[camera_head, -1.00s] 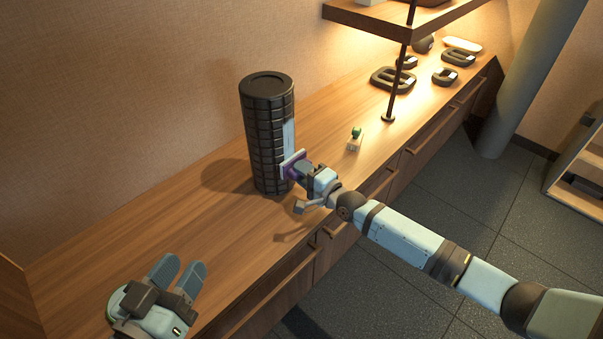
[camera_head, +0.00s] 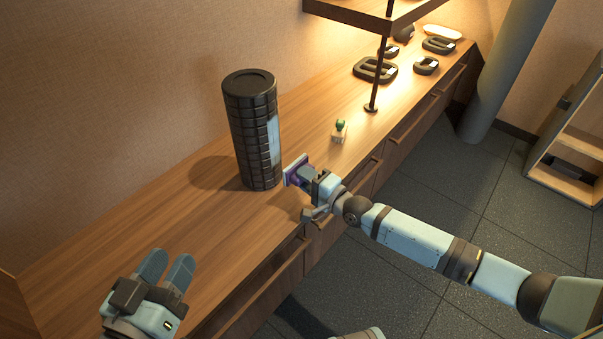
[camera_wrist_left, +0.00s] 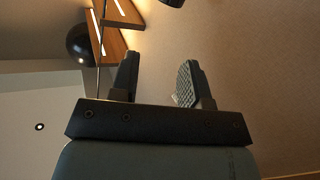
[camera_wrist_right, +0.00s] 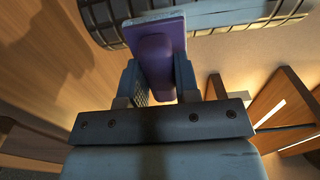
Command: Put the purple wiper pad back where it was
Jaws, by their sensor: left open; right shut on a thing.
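The purple wiper pad (camera_head: 293,171), with a pale flat face, is gripped by my right gripper (camera_head: 306,177). In the right wrist view the purple pad (camera_wrist_right: 154,55) stands between the two fingers of the right gripper (camera_wrist_right: 158,85). The dark ribbed tower (camera_head: 250,135) stands upright on the wooden counter, with a pale blue strip on its right side. In the head view a small gap shows between pad and tower. My left gripper (camera_head: 166,271) is open and empty over the counter's near left end; its spread fingers also show in the left wrist view (camera_wrist_left: 160,82).
A small pale block with a green top (camera_head: 340,130) sits on the wooden counter (camera_head: 200,222) right of the tower. A shelf post (camera_head: 378,75) stands behind it, with several dark ring-shaped parts (camera_head: 376,69) farther back. The counter between tower and left gripper is clear.

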